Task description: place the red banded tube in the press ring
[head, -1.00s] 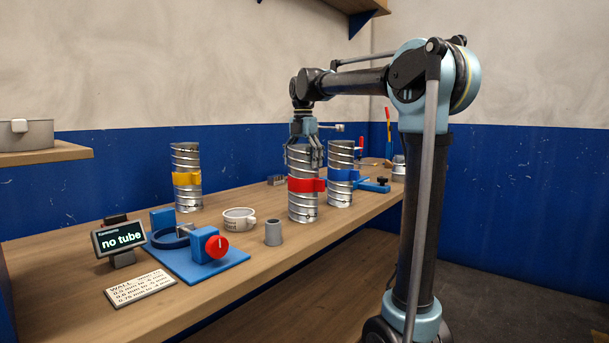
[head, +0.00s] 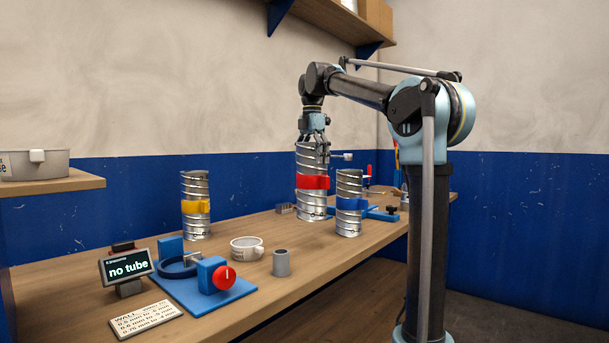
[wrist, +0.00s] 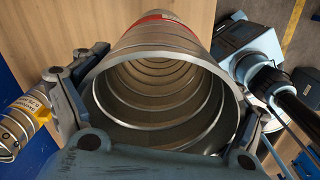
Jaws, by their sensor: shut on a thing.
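The red banded tube (head: 312,203) is a ribbed silver spiral tube with a red band, held upright above the bench. My gripper (head: 313,138) is shut on its upper rim from above. In the wrist view the tube's open mouth (wrist: 165,95) lies between my fingers, and part of the red band shows beyond it. The press ring (head: 178,268) is a dark blue ring on a blue base with a red knob (head: 224,278). It stands empty at the front left of the bench, well left of the held tube.
A blue-banded tube (head: 349,218) stands close right of the held tube. A yellow-banded tube (head: 195,222) stands behind the press. A display (head: 127,268) reads "no tube".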

